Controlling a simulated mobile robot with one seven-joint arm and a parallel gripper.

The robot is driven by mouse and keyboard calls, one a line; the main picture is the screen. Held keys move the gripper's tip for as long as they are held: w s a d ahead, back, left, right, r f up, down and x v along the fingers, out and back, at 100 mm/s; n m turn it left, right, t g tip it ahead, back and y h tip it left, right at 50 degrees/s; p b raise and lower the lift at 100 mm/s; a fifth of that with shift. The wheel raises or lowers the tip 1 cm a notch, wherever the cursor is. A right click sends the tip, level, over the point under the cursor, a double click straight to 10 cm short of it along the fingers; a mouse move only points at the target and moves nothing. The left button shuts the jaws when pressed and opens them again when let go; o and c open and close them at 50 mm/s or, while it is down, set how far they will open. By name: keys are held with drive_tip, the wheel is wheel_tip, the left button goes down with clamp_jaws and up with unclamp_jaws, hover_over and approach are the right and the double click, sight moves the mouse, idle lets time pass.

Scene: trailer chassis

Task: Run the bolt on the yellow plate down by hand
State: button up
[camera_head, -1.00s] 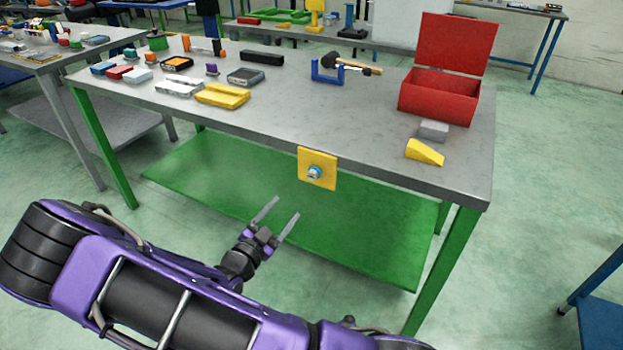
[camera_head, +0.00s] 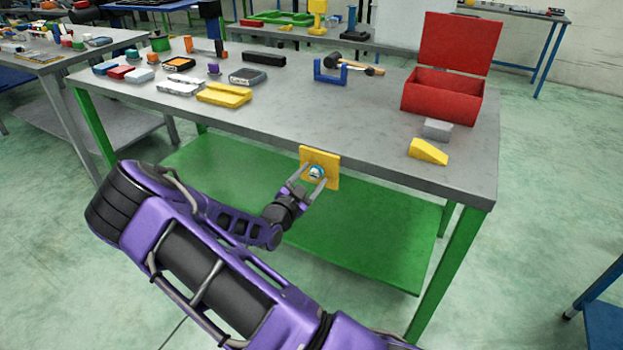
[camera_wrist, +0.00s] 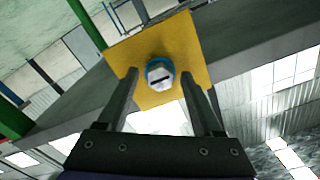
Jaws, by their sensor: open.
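The yellow plate (camera_head: 331,158) is upright on the front edge of the grey workbench. The bolt (camera_head: 316,172) sticks out of its face, with a pale head and a blue ring behind it. In the wrist view the bolt (camera_wrist: 160,74) shows a dark slot or mark across its head, in front of the yellow plate (camera_wrist: 196,50). My gripper (camera_head: 308,183) is open at the plate, one finger on each side of the bolt in the head view. In the wrist view the fingers of my gripper (camera_wrist: 163,85) stand apart with the bolt between them, near their tips. I cannot tell any contact.
The bench top (camera_head: 290,115) overhangs a green lower shelf (camera_head: 350,230). A yellow wedge (camera_head: 428,152), a grey block (camera_head: 437,129) and an open red box (camera_head: 440,100) stand at the right. A blue clamp-like holder (camera_head: 330,74) and a hammer (camera_head: 355,66) lie farther back.

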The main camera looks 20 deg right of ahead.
clamp_jaws()
drive_tip(key=shift+p, duration=0.3)
